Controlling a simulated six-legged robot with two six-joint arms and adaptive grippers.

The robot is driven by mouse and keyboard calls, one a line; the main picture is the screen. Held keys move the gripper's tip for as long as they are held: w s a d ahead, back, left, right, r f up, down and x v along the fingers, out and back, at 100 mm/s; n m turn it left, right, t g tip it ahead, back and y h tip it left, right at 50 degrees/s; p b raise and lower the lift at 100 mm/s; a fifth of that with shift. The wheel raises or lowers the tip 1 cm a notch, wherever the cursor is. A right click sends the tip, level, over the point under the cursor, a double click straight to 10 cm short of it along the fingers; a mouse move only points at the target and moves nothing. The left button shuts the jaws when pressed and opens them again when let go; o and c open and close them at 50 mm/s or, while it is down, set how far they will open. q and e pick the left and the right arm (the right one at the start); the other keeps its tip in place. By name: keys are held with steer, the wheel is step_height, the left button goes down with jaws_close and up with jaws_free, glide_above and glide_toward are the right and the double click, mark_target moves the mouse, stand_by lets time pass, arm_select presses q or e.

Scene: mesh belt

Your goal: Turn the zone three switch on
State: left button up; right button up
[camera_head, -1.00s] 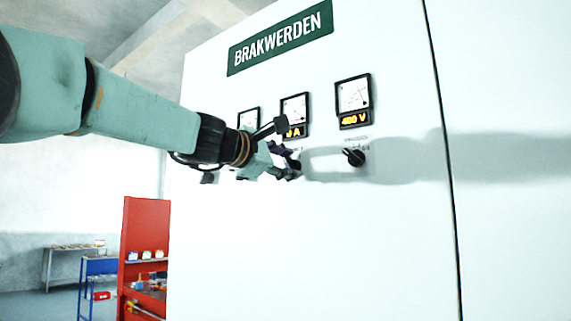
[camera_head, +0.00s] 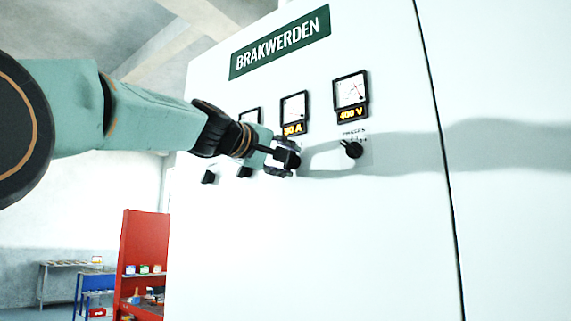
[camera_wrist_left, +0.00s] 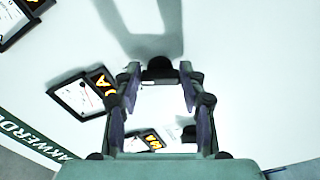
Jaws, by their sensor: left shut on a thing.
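Several black rotary switches sit in a row on the white cabinet (camera_head: 310,240). The third from the left is mostly hidden by my left gripper (camera_head: 287,158) in the head view. In the left wrist view that switch (camera_wrist_left: 158,68) shows between the fingertips of my left gripper (camera_wrist_left: 160,78), which is shut on it. The angle of its handle cannot be told. To its left are two more switches (camera_head: 208,177) (camera_head: 245,171), and to its right is another switch (camera_head: 353,149) with a label above it. My right gripper is not in view.
Above the switches hang panel meters, including an ampere meter (camera_head: 293,113) and a 400 V meter (camera_head: 351,96). A green BRAKWERDEN sign (camera_head: 280,43) is higher up. A red rack (camera_head: 145,250) stands at lower left. The cabinet front below the switches is clear.

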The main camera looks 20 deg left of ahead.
arm_select(q)
steer(key=shift+a+r+m, duration=0.15)
steer(key=shift+r+m, duration=0.1)
steer(key=shift+m, duration=0.35)
steer(key=shift+r+b, duration=0.1)
steer(key=shift+b, duration=0.2)
steer(key=o, duration=1.1)
steer(key=shift+w+f, duration=0.3)
steer(key=shift+w, duration=0.05)
steer(key=shift+o, duration=0.2)
steer(key=shift+s, duration=0.2)
steer(key=shift+s, duration=0.1)
